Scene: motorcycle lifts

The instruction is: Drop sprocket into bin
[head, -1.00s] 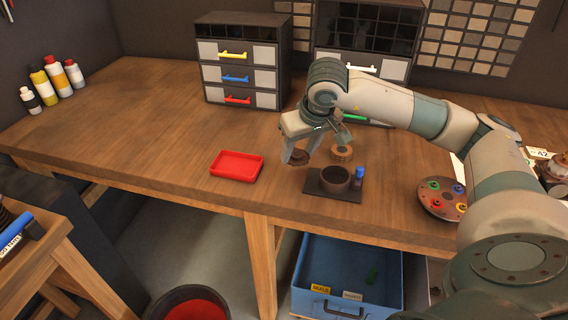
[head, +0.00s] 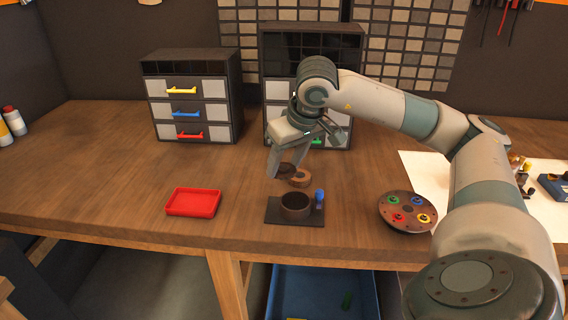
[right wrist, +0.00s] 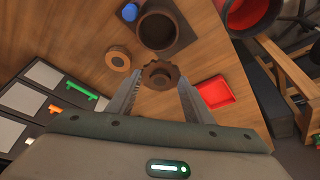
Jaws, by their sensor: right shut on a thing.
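A brown toothed sprocket (right wrist: 160,75) is held between the fingertips of my right gripper (right wrist: 158,84) in the right wrist view. In the head view the sprocket (head: 286,169) is a dark disc at the fingertips of my right gripper (head: 281,164), above the bench behind the dark cup. Part of it is hidden by a finger. A round bin with a red inside (right wrist: 250,12) stands below the bench edge in the right wrist view. A blue open bin (head: 318,292) sits under the bench in the head view. My left gripper is not in view.
A dark cup (head: 295,203) stands on a black plate beside a blue-topped peg (head: 319,197). A wooden ring (head: 300,178) lies behind it. A red tray (head: 193,202) lies left, a round colored-peg plate (head: 406,212) right. Drawer cabinets (head: 190,96) stand at the back.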

